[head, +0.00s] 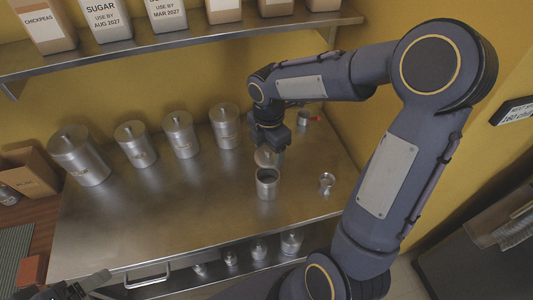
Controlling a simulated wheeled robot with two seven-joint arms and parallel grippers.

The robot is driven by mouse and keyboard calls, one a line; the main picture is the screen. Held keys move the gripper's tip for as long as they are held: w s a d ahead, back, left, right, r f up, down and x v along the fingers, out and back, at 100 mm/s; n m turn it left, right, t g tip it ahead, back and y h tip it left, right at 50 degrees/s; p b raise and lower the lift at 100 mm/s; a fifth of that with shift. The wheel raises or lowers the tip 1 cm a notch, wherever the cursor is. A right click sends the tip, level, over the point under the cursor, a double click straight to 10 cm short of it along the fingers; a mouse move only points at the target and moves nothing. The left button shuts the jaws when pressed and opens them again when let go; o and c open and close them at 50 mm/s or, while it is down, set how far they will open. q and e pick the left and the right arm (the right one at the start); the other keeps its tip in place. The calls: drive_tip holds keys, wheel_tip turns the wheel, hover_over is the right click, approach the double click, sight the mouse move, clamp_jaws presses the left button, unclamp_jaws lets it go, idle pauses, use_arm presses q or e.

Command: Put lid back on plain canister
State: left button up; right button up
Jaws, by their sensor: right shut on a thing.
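The plain canister (267,187) is a short steel cylinder on the steel counter. It stands upright with its dark mouth open and shows no label. My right gripper (269,146) is shut on a round steel lid (267,158), which hangs just behind and above the canister's mouth in the picture. A gap of dark mouth shows between the lid and the rim. The knob of the lid is hidden by the fingers. Part of my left gripper (85,286) shows at the lower left edge, cut off by the frame; its jaws are unclear.
Several lidded steel canisters (179,135) stand in a row behind, to the left. A shelf (185,40) with labelled bags hangs above. The counter's front left is clear.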

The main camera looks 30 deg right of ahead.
drive_tip(key=shift+f+b, duration=1.95)
drive_tip(key=shift+f, duration=0.25)
drive_tip(key=shift+f+b, duration=0.6)
drive_tip(key=shift+f, duration=0.4)
drive_tip(key=shift+r, duration=0.1)
drive_tip(key=shift+f+p, duration=0.2)
drive_tip(key=shift+p, duration=0.1)
drive_tip(key=o, duration=1.2)
drive_tip(key=shift+o, duration=0.2)
